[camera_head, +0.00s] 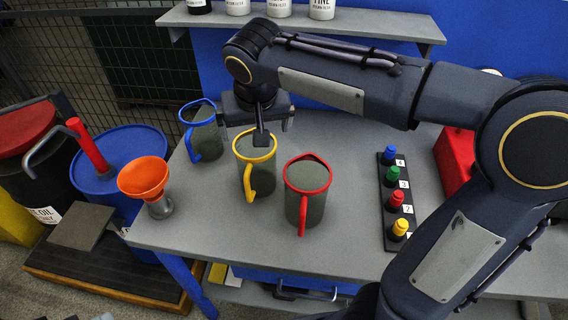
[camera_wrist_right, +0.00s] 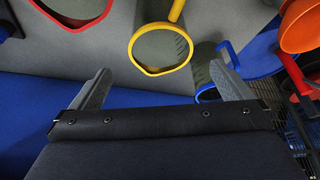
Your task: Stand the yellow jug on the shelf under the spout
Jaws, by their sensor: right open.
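The yellow-rimmed jug (camera_head: 266,172) stands upright on the grey bench between the blue and red jugs, its yellow handle towards the front. My right gripper (camera_head: 268,134) is over its back rim, pointing down, and hides part of the rim. In the right wrist view the gripper (camera_wrist_right: 162,72) has its two fingers spread wide, with the yellow jug (camera_wrist_right: 161,48) ahead between them and nothing held. My left gripper is not in view.
The blue jug (camera_head: 206,138) and red jug (camera_head: 305,205) stand close on either side. An orange funnel (camera_head: 144,177) is at the bench's left edge, between the jugs and the drum (camera_head: 125,150). A strip of coloured knobs (camera_head: 394,200) lies to the right. A shelf (camera_head: 300,22) overhangs behind.

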